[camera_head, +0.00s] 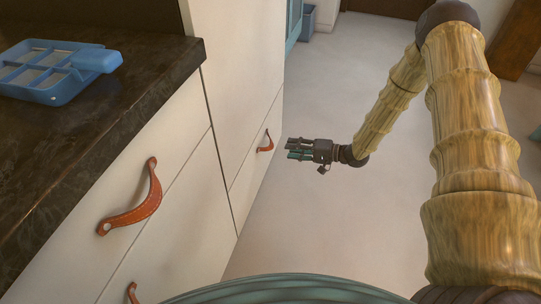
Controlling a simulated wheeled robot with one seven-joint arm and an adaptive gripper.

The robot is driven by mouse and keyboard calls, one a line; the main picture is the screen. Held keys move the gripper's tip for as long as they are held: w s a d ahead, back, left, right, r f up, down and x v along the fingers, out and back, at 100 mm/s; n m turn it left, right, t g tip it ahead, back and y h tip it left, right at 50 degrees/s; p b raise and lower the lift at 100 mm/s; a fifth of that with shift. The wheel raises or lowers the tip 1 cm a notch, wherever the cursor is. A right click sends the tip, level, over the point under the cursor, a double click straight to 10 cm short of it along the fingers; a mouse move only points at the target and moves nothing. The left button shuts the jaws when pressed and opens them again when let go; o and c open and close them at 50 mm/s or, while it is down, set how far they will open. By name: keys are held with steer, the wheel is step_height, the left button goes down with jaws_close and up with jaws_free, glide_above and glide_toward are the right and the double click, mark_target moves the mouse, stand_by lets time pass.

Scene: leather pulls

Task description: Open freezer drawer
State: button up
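The likely freezer drawer (250,182) is the white lower front of the tall cabinet unit, below a slanting seam. It looks closed and flush. A curved orange-brown leather pull (266,142) is fixed on it. My gripper (290,147) is just right of this pull in the picture, with its fingers pointing left toward it. The two fingers, one dark and one teal, look parted with nothing between them. I see a small gap between the fingertips and the pull, so they appear not to touch.
Nearer white drawers carry similar leather pulls (134,203) (132,292). A dark countertop (135,90) above them holds a blue tray (50,75). The pale floor (345,230) right of the cabinets is clear. A blue bin (307,22) stands at the back.

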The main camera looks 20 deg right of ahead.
mark_target(271, 144)
steer(key=shift+y, duration=0.3)
steer(key=shift+w+d+f+b+x, duration=0.15)
steer(key=shift+b+x, duration=0.6)
steer(key=shift+x, duration=0.9)
steer(key=shift+w+d+f+b+x, duration=0.1)
steer(key=shift+b+x, duration=0.7)
steer(key=shift+x, duration=0.9)
steer(key=shift+w+d+f+b+x, duration=0.15)
steer(key=shift+b+x, duration=0.6)
steer(key=shift+x, duration=0.9)
jaws_close()
